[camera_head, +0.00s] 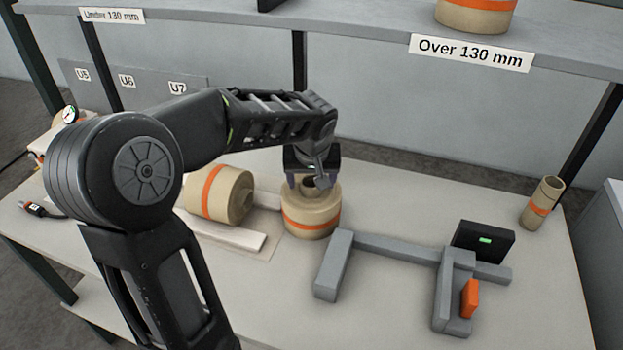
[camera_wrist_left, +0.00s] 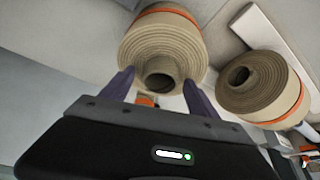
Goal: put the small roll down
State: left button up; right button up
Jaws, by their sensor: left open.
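A tan kraft roll (camera_head: 312,219) with an orange band stands upright on the table, its core facing up. My left gripper (camera_head: 311,181) is right above this roll, pointing down. In the left wrist view the roll (camera_wrist_left: 165,35) lies ahead of the open jaws (camera_wrist_left: 158,78), with one finger on each side of the core. I cannot tell whether the fingers touch it. A second banded roll (camera_head: 220,193) lies on its side to the left, and it also shows in the left wrist view (camera_wrist_left: 262,85). My right gripper is not in view.
A grey fixture (camera_head: 395,247) with an orange part (camera_head: 469,298) and a black display (camera_head: 484,240) stands to the right. A slim tube (camera_head: 542,203) stands at the far right. A shelf labelled "Over 130 mm" (camera_head: 470,52) overhangs the back.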

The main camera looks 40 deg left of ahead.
pick_arm(q)
jog(key=v, duration=1.2)
jog(key=shift+b, duration=0.45)
jog(key=shift+o, duration=0.4)
jog(key=shift+s+f, duration=0.1)
